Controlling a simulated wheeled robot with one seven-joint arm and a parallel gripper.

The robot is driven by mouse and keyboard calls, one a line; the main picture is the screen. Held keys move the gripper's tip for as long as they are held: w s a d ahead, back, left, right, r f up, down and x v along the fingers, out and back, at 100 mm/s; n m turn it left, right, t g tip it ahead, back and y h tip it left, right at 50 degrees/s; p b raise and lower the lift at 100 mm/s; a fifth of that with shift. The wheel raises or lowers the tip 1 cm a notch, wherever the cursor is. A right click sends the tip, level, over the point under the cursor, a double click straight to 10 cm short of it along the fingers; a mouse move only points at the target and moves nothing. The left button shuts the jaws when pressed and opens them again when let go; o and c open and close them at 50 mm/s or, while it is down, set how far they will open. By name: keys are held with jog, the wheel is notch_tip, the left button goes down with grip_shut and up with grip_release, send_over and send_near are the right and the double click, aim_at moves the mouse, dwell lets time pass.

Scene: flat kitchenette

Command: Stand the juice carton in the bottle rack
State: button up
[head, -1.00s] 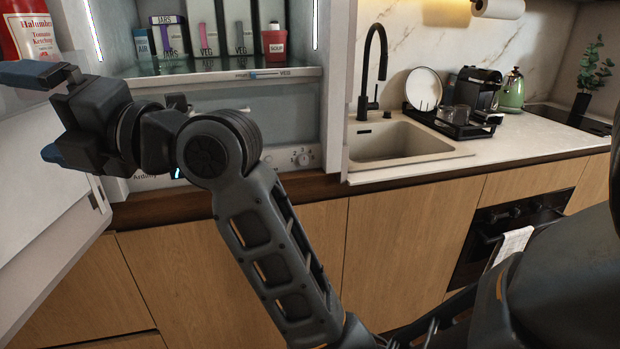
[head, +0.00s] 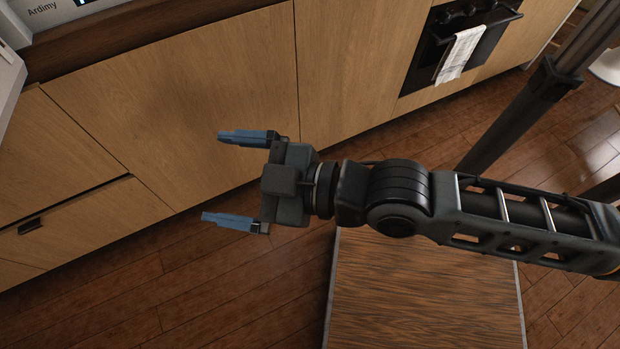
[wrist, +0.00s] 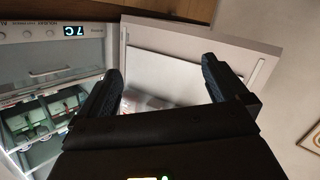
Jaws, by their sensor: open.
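My gripper (head: 212,177) is open and empty, its two blue-tipped fingers spread apart in front of the wooden cabinet fronts. In the wrist view my gripper (wrist: 161,68) points toward the open white fridge door (wrist: 232,50). Behind the fingers a pale, reddish blurred item (wrist: 142,103) shows by the door; I cannot tell what it is. I cannot make out the juice carton or the bottle rack in either current view.
The lit fridge interior (wrist: 30,95) holds several green-marked items. Wooden cabinets (head: 200,100) and an oven (head: 432,50) with a white towel (head: 460,55) line the back. A wood-grained surface (head: 425,295) lies below my arm. Open floor (head: 200,290) shows at lower left.

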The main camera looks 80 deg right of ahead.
jog(key=s+m+g, duration=0.1)
jog(key=s+m, duration=0.2)
jog(key=s, duration=1)
jog(key=shift+s+f+y, duration=0.2)
jog(key=shift+s+y, duration=0.05)
jog(key=shift+y, duration=0.15)
